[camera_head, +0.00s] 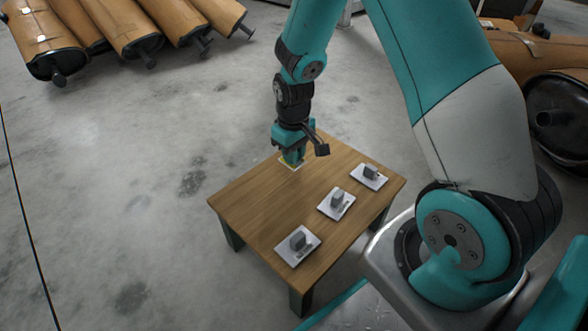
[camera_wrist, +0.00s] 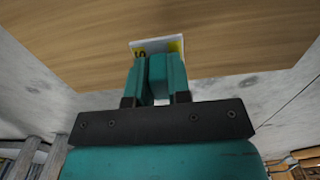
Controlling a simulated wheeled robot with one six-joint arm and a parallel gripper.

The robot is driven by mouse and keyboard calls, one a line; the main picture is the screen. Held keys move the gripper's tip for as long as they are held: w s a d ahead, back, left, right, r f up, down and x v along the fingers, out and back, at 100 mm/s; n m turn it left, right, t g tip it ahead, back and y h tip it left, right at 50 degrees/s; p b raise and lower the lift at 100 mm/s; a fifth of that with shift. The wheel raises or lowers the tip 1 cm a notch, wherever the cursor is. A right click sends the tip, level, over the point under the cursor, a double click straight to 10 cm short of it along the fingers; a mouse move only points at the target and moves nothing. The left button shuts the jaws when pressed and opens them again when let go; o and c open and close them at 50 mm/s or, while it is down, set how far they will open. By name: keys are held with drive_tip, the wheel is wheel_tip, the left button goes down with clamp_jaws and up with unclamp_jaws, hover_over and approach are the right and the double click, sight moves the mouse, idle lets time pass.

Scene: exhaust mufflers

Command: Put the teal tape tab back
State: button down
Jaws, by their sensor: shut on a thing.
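My gripper (camera_head: 293,157) points down at the far end of the wooden table, over a small pale pad with yellow edging (camera_head: 284,162). In the wrist view my gripper (camera_wrist: 156,80) has its two teal fingers close together, shut on a narrow teal piece (camera_wrist: 157,68), which I take to be the teal tape tab. The pad (camera_wrist: 150,46), white with yellow marks, shows just beyond the fingertips. I cannot tell whether the tab touches it. The fingers hide most of the tab.
The wooden table (camera_head: 262,200) also carries three white plates, each with a grey block: near (camera_head: 310,245), middle (camera_head: 347,208) and right (camera_head: 377,181). The table's left part is clear. Brown mufflers (camera_head: 125,30) lie on the floor at the back left.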

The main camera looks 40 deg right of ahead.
wheel_tip(320, 180, down, 4)
drive_tip(key=shift+b, duration=1.15)
drive_tip(key=shift+r, duration=0.15)
drive_tip(key=c, duration=1.1)
unclamp_jaws()
